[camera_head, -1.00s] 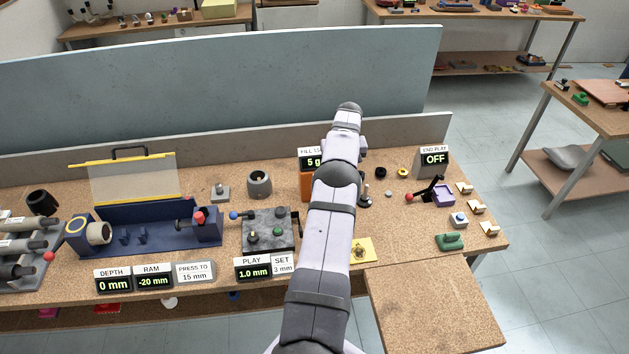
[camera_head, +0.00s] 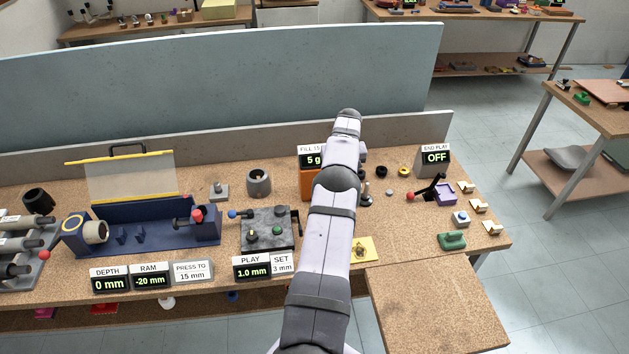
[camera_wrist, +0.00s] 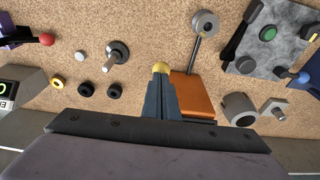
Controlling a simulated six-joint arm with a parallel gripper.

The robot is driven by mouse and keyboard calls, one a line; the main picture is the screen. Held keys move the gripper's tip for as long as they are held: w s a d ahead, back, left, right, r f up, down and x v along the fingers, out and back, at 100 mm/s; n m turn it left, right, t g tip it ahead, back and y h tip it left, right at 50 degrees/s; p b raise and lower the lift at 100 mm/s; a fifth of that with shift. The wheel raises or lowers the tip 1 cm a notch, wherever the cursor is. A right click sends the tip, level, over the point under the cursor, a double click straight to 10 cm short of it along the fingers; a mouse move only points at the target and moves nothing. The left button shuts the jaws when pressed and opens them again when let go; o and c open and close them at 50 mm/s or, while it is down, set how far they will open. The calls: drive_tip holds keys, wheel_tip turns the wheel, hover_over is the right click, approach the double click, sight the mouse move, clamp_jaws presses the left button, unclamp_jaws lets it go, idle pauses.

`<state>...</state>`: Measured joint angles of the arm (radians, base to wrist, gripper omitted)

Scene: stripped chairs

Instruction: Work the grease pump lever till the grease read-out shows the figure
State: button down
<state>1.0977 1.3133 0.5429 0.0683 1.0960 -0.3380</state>
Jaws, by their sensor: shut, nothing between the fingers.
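The grease pump is an orange box (camera_head: 308,186), mostly hidden behind my arm in the head view. In the wrist view the orange block (camera_wrist: 195,95) lies just right of my gripper. A yellow ball knob (camera_wrist: 160,68), apparently the lever's end, shows at the fingertips; its shaft is hidden, and I cannot tell whether they touch. The grease read-out (camera_head: 312,160) shows 5 g; its label begins "FILL 1" and is cut off by my arm. My gripper (camera_wrist: 161,82) is shut and empty, hidden behind my arm in the head view.
A grey rod with a round end (camera_wrist: 205,25) extends from the orange block. A grey ring (camera_wrist: 240,108) stands right of it. An upright metal post (camera_wrist: 117,52) and several small rings are left. The grey stone plate (camera_head: 268,228) with knobs is left of my arm.

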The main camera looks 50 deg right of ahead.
drive_tip(key=shift+f+b, duration=1.9)
drive_tip(key=shift+f, duration=0.65)
wheel_tip(320, 180, up, 12)
drive_tip(key=p, duration=0.7)
drive_tip(key=shift+r+p, duration=0.2)
drive_tip(key=shift+p, duration=0.15)
